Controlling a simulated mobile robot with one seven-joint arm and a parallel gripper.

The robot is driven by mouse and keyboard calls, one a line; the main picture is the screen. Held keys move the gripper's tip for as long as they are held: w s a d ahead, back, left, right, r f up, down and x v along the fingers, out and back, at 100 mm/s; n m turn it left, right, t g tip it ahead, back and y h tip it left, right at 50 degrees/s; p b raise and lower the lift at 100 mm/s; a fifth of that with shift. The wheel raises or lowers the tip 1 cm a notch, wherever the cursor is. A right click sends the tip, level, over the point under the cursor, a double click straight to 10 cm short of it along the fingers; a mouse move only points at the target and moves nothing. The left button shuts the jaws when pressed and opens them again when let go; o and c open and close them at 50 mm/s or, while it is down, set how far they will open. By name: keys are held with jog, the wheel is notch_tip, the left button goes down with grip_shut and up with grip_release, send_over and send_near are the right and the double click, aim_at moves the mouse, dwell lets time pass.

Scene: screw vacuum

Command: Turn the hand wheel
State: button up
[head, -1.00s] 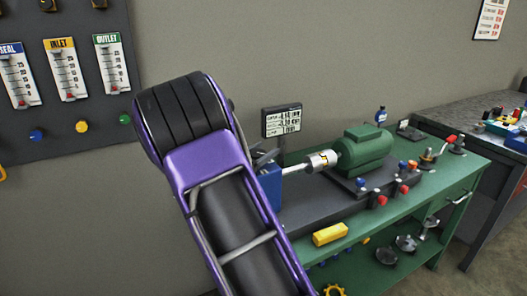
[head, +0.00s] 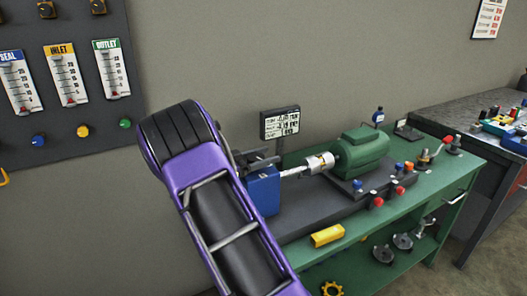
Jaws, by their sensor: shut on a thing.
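My purple and black arm fills the lower middle of the head view and hides what lies behind it. No hand wheel can be clearly made out on the machine. The machine has a blue housing (head: 263,190) just right of my arm, partly covered by it. A shaft with a silver coupling (head: 320,163) joins it to a green motor (head: 362,151). A yellow toothed wheel (head: 332,289) shows at the bottom edge, below the bench top; I cannot tell whether it is the hand wheel.
The machine stands on a green bench (head: 425,180) with a yellow block (head: 327,236) and several coloured knobs. Dark round parts (head: 383,254) lie on the lower shelf. A small display (head: 280,123) is behind. A gauge panel (head: 60,130) hangs left. A second table (head: 450,115) stands right.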

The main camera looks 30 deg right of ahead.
jog(key=shift+s+m+g, duration=0.25)
jog(key=shift+m+g, duration=0.6)
jog(key=shift+g, duration=0.5)
jog(key=shift+s+m+g, duration=0.2)
jog(key=shift+m+g, duration=0.65)
jog(key=shift+g, duration=0.5)
jog(key=o, duration=1.4)
jog(key=shift+c, duration=0.2)
jog(key=shift+a, duration=0.15)
jog(key=v, duration=1.7)
jog(key=shift+w+r, duration=0.2)
jog(key=shift+r, duration=0.1)
jog(key=shift+a, duration=0.1)
